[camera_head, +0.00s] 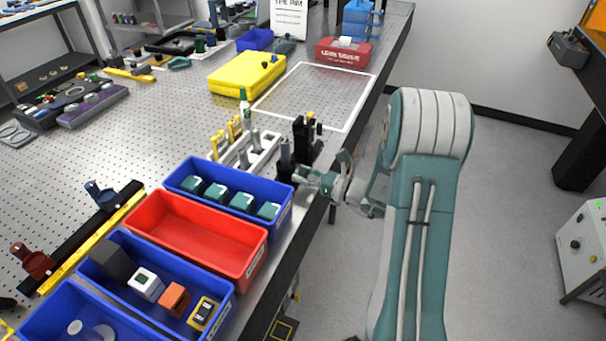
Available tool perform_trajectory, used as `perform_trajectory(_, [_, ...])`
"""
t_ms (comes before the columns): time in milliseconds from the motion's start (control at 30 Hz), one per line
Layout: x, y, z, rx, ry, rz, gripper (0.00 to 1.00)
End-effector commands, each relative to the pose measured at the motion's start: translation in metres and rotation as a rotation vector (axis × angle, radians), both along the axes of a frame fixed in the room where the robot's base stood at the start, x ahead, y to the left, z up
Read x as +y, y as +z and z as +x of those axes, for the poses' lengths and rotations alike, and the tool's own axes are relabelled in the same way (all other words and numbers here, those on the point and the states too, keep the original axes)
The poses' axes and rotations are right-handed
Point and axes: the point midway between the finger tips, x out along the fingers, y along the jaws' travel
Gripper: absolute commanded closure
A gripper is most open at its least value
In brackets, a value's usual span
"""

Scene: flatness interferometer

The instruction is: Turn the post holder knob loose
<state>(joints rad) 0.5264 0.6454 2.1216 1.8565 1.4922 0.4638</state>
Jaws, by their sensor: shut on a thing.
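The post holder (284,168) is a dark upright cylinder with a grey post in it, near the right edge of the perforated optical table (190,120). My gripper (308,178) reaches in from the right at the table's edge. Its fingertips are shut at the right side of the holder, at the height of the knob. The knob itself is small and hidden between the fingers, so its turn angle cannot be seen. The post stands upright.
Black mounts (302,138) stand just behind the holder, and a white rack (248,152) is left of it. A blue bin (177,176) of green-topped blocks and an empty red bin (200,240) are in front. A white-framed area (318,93) behind is clear.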

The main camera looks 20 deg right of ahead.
Motion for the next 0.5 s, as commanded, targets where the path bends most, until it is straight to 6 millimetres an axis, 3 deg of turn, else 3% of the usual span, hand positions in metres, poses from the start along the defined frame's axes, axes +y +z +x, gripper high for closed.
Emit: perform_trajectory(500, [-0.0002,-0.0028,0.0,-0.335,-0.001,-0.344,1.0])
